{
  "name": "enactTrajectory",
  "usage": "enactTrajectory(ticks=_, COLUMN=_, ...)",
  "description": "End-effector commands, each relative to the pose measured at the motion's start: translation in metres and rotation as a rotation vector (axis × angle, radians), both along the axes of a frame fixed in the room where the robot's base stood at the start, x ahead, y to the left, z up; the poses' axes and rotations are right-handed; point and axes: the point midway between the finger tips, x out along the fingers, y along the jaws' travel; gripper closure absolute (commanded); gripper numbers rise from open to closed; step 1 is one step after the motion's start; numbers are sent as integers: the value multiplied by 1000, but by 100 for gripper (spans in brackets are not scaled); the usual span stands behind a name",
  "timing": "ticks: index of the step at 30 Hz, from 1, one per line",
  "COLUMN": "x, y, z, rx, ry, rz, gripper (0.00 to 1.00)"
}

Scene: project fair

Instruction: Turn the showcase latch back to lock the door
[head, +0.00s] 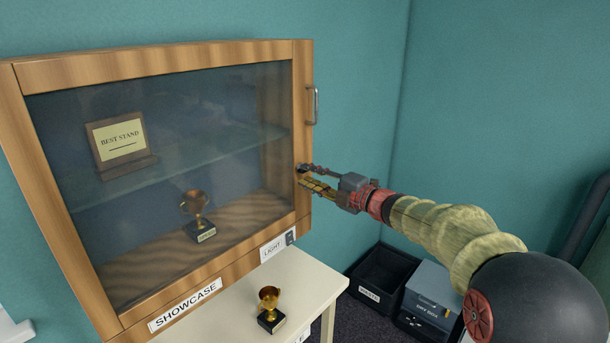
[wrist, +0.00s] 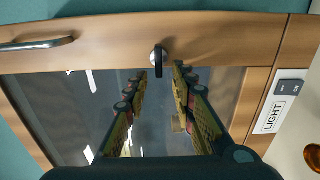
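The showcase (head: 160,60) has a wood-framed glass door that looks closed in the head view. In the wrist view the latch (wrist: 157,60) is a small dark tab on a silver round base on the door's wooden stile. Its tab points across the stile toward the glass. My gripper (head: 301,173) is at the door's right stile; its fingers hide most of the latch in the head view. In the wrist view my gripper (wrist: 162,73) is open, with one fingertip on each side of the tab, apparently clear of it. I cannot tell the exact depth between them.
A metal door handle (head: 315,105) sits above the latch on the same stile. A LIGHT switch (head: 290,238) is below. A small trophy (head: 269,308) stands on the white table (head: 310,283). Dark bins (head: 383,275) are on the floor. Free room lies right of the showcase.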

Motion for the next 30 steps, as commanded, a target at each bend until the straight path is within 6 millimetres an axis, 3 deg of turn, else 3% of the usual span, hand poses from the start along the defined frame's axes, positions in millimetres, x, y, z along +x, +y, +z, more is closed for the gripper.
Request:
enactTrajectory(ticks=7, x=-31, y=-42, z=0, rx=0, ry=0, rz=-3, gripper=74)
enactTrajectory(ticks=15, x=-55, y=-72, z=0, rx=-1, ry=1, rz=-2, gripper=74)
enactTrajectory(ticks=30, x=-60, y=-77, z=-1, rx=7, ry=11, rz=0, gripper=74)
